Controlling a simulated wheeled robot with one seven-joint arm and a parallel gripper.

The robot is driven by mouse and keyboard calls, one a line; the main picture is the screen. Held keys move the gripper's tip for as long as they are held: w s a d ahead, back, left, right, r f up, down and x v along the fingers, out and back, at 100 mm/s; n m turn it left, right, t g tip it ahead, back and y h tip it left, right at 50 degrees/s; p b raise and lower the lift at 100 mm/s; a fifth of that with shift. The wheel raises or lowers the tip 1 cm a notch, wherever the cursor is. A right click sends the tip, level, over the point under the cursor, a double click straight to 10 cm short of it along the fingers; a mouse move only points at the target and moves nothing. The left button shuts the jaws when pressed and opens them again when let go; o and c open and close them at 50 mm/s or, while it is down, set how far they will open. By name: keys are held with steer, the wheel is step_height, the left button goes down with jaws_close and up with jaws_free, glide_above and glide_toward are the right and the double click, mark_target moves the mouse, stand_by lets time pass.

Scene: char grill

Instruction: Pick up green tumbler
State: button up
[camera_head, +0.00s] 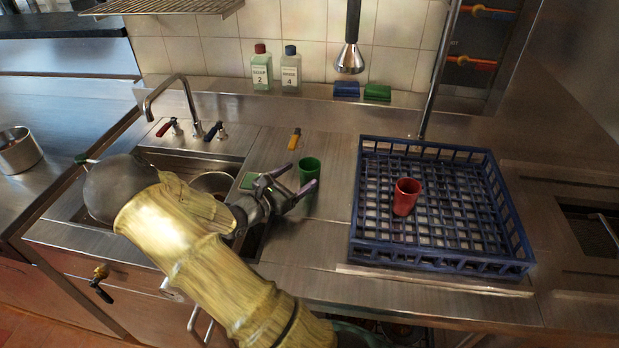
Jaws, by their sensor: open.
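The green tumbler (310,167) stands upright on the steel counter, between the sink and the blue rack. My gripper (299,175) is open, its two purple-tipped fingers pointing toward the tumbler. One fingertip shows to the left of the tumbler and the other in front of its lower right part. I cannot tell whether either finger touches it. The tumbler's lower part is partly hidden by the gripper.
A blue dish rack (512,227) holding a red tumbler (405,197) stands to the right. A sink with a faucet (187,95) lies to the left. Two bottles and blue and green sponges sit on the back ledge. Counter between tumbler and rack is clear.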

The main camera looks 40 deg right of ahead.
mark_target(316, 165)
steer(key=d, duration=0.4)
steer(key=shift+s+d+r+p, duration=0.2)
steer(key=shift+r+p, duration=0.1)
steer(key=shift+p, duration=0.1)
steer(key=shift+w+d+f, duration=0.1)
steer(key=shift+w+d, duration=0.05)
steer(key=shift+d, duration=0.3)
steer(key=c, duration=1.1)
